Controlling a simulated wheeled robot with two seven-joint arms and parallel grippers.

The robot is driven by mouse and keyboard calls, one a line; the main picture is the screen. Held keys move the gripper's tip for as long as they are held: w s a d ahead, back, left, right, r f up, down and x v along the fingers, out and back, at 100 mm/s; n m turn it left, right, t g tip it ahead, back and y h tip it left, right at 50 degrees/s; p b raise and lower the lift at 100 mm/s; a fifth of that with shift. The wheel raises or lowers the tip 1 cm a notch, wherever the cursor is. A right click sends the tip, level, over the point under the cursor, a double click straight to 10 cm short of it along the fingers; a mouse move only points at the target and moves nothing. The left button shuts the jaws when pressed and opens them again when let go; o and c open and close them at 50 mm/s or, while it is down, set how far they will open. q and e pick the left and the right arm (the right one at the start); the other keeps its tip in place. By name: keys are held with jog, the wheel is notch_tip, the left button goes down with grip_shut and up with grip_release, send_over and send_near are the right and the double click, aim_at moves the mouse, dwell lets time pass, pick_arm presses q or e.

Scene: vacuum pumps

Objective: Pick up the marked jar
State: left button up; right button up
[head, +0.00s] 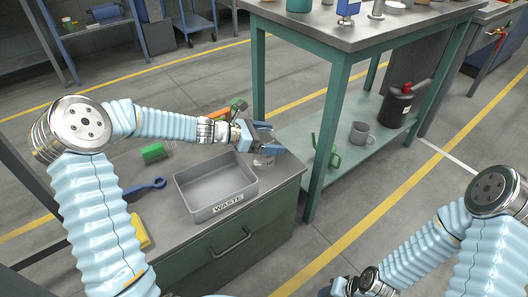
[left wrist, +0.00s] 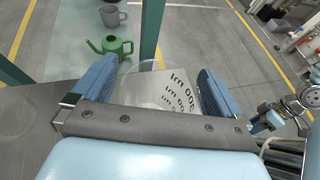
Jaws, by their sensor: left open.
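The marked jar (head: 264,160) is a clear, greyish vessel near the right end of the grey-topped cabinet, just right of the waste tray. In the left wrist view the jar (left wrist: 168,92) shows dark printed volume marks, upside down, including "300 ml". My left gripper (head: 266,139) is open at the jar, its blue fingers partly hiding it in the head view. In the left wrist view the open fingers (left wrist: 157,78) stand on either side of the jar, with no clear contact seen. My right gripper (head: 345,288) is at the bottom edge, partly cut off.
The grey waste tray (head: 232,205) sits close to the jar. A green brush (head: 153,152), a blue wrench (head: 145,186) and a yellow item (head: 139,231) lie further left. The green bench (head: 340,85) stands behind, holding a green watering can (head: 333,157) and grey mug (head: 360,131) on its shelf.

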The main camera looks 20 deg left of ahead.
pick_arm(q)
jog(key=c, duration=1.4)
